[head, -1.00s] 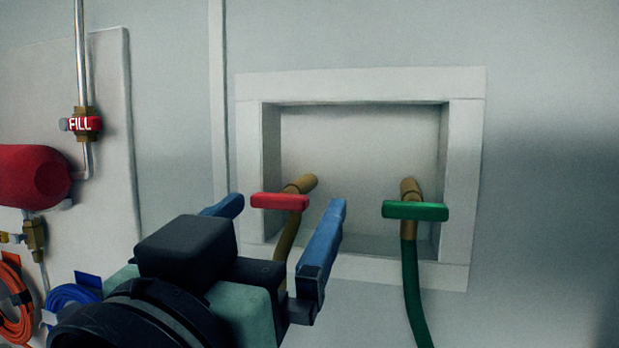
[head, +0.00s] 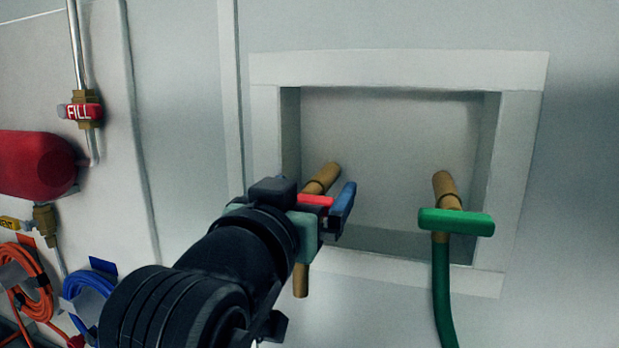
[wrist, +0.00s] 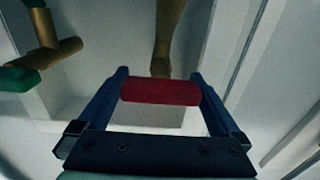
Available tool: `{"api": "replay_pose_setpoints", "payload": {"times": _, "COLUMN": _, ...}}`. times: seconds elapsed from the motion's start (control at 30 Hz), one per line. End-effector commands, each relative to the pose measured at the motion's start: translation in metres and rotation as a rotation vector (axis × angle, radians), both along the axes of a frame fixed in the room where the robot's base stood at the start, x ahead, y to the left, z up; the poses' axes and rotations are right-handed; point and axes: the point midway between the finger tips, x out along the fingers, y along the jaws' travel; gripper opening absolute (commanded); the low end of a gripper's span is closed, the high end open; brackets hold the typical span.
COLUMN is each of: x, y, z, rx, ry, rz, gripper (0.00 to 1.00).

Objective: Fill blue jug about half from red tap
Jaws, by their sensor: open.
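The red tap handle (head: 315,200) sits on a brass spout (head: 321,179) in the left part of the wall recess. It is partly hidden behind my gripper in the head view. In the wrist view the red handle (wrist: 160,91) lies crosswise between the blue fingers of my gripper (wrist: 160,85), near their tips. The gripper is open, with a finger at each end of the handle. Whether either finger touches it I cannot tell. The lower end of the brass spout (head: 300,281) shows below my gripper. The blue jug is not in view.
A green tap handle (head: 456,222) with a green hose (head: 441,290) is at the right of the recess. The white recess frame (head: 400,66) surrounds both taps. At the left are a red tank (head: 35,165), a FILL valve (head: 80,112), and orange (head: 30,275) and blue (head: 88,290) coiled hoses.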

Motion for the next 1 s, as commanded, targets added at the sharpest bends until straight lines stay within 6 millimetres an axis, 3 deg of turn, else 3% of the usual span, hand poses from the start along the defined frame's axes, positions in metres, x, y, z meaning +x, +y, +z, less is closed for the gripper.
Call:
{"api": "replay_pose_setpoints", "payload": {"times": 0.33, "x": 0.0046, "y": -0.0015, "z": -0.0001, "rx": 0.001, "ry": -0.001, "rz": 0.001, "gripper": 1.0}}
{"api": "replay_pose_setpoints", "payload": {"times": 0.7, "x": 0.0043, "y": -0.0014, "z": 0.0001, "rx": 0.0, "ry": -0.001, "rz": 0.001, "gripper": 0.35}}
{"api": "replay_pose_setpoints", "payload": {"times": 1.0, "x": 0.0041, "y": -0.0016, "z": -0.0008, "rx": 0.039, "ry": -0.015, "rz": 0.001, "gripper": 0.34}}
